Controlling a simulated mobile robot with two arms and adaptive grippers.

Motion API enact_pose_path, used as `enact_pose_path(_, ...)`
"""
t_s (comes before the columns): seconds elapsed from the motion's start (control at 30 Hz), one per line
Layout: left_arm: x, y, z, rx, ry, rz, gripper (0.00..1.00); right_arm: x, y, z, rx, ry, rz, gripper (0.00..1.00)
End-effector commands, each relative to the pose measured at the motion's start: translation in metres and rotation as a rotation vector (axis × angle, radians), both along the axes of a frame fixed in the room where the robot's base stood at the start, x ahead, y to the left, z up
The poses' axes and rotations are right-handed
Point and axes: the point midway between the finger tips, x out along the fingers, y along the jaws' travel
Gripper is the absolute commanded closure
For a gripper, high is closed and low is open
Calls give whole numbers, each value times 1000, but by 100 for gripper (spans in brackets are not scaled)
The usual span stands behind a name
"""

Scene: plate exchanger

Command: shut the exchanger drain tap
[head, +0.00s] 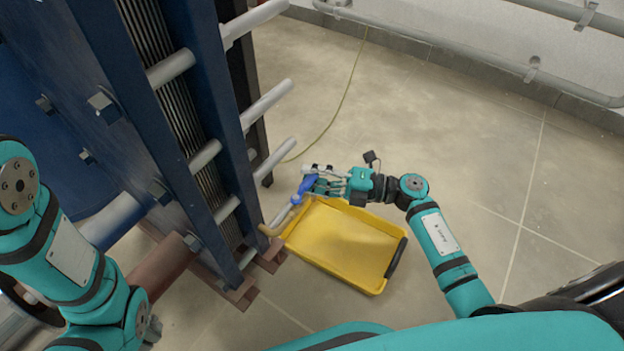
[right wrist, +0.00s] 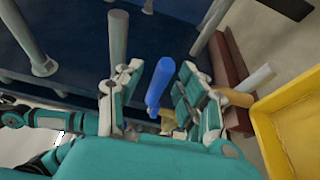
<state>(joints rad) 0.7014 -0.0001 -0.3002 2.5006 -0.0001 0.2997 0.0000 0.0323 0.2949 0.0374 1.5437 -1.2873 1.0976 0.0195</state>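My right gripper (head: 320,180) is at the handle. In the right wrist view the blue handle (right wrist: 158,82) stands between the two fingers of the right gripper (right wrist: 160,92), with a gap visible on both sides, so the gripper is open around it. The tap body below the handle is partly hidden by my gripper.
A yellow tray (head: 340,283) with a dark grip lies on the floor below my right arm. Pale tie rods (head: 268,103) jut from the exchanger frame. A thin yellowish hose (head: 345,95) crosses the floor. Pipes (head: 440,42) run along the far wall.

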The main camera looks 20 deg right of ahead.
Motion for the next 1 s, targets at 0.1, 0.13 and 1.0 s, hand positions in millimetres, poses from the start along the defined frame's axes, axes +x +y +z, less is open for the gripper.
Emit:
enact_pose_path(0.1, 0, 0, -1, 0, 0, 0, 100, 1, 2, 0, 0, -1, 0, 62)
enact_pose_path(0.13, 0, 0, -1, 0, 0, 0, 100, 1, 2, 1, 0, 0, 0, 62)
enact_pose_path(1.0, 0, 0, -1, 1, 0, 0, 100, 1, 1, 1, 0, 1, 0, 100)
